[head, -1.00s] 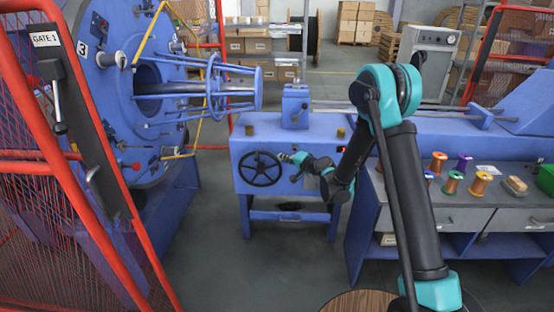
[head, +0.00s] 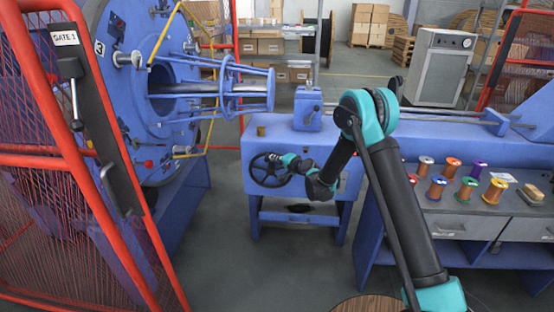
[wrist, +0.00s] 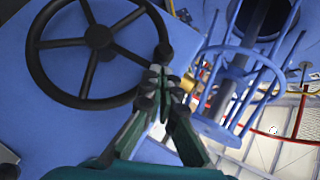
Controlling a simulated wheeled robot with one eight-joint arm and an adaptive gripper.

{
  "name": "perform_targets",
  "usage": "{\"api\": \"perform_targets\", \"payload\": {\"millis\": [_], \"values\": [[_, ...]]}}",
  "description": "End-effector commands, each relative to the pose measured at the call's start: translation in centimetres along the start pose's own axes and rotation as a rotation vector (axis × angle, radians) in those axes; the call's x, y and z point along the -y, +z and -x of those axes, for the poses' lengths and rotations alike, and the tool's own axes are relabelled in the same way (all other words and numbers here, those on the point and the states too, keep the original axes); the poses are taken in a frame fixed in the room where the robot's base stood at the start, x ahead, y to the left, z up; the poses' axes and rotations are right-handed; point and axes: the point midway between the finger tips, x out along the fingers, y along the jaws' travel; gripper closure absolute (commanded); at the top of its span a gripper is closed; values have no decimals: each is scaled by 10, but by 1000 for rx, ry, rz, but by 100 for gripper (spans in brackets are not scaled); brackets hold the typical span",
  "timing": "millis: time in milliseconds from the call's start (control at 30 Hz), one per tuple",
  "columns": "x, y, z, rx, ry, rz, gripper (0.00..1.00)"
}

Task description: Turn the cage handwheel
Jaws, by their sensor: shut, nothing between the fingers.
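The cage handwheel (head: 267,171) is a black spoked wheel on the front of a blue machine cabinet. In the wrist view the handwheel (wrist: 98,37) fills the upper left, with its hub, spokes and rim visible. My gripper (head: 279,160) overlaps the upper right part of the wheel in the head view. In the wrist view my gripper (wrist: 161,80) is shut and empty, its tips at the right side of the rim. I cannot tell whether the tips touch the rim.
The blue cage (head: 235,85) of the strander is above left of the wheel. A red gate (head: 75,150) stands at the left. A bench (head: 440,218) with several spools is at the right. Floor (head: 225,270) is clear in front of the cabinet.

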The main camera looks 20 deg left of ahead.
Motion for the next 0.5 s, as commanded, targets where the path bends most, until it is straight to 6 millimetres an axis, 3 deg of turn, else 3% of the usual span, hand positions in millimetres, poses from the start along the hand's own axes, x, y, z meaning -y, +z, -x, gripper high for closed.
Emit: {"api": "perform_targets", "payload": {"millis": [500], "values": [[4,4,-3,1,35,35,100]]}}
